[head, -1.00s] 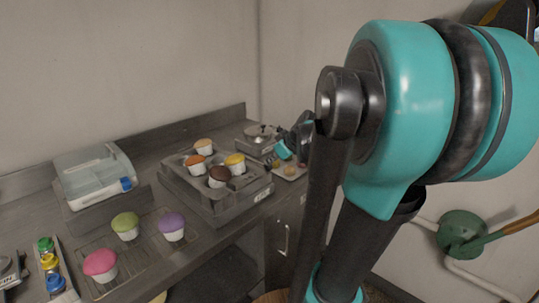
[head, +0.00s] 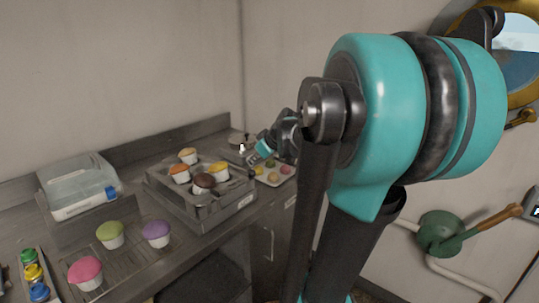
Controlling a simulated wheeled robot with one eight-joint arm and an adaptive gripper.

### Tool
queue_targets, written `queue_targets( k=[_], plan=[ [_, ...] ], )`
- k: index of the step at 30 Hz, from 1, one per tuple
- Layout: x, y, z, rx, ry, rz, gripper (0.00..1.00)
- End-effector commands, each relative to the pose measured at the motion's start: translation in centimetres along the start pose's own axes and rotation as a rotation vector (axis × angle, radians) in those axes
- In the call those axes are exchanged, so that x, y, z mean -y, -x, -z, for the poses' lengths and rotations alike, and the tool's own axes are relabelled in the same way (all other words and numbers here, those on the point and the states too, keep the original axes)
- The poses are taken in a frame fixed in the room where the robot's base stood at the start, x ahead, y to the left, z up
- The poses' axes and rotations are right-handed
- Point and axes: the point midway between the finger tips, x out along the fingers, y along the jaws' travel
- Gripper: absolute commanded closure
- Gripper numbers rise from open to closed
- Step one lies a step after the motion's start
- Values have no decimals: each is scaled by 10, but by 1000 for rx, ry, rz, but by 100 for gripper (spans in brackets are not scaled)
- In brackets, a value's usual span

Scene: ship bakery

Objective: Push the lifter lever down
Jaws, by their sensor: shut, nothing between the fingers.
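My gripper (head: 252,153) is at the back of the counter, beyond the steel unit with the cupcakes, small and partly behind my own arm. It is shut and empty. It is close to a low metal device (head: 236,138) in the back corner. I cannot tell whether they touch. No lever marked as the lifter's can be picked out clearly. The steel unit (head: 205,213) holds several cupcakes (head: 203,183) on its top and has a small label on its front. My large teal arm joint hides much of the middle and right.
A clear-lidded container (head: 78,185) stands at the left. Green (head: 110,234), purple (head: 156,233) and pink (head: 85,272) cupcakes stand at the front. A tray (head: 274,178) holds small round items. A green wall fitting with a wooden handle (head: 488,222) is at the right.

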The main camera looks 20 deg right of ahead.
Motion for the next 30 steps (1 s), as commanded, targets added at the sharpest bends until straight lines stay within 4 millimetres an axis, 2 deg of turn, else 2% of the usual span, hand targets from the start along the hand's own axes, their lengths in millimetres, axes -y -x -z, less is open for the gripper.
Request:
queue_targets(
  k=[1,2,8,21,30],
  plan=[
    [-2,1,9,-1,1,0,100],
    [-3,4,9,-1,0,-1,100],
    [-2,28,5,-1,-2,-1,100],
    [-2,91,0,0,-3,-2,100],
    [-2,102,-1,-1,-1,0,100]
  ],
)
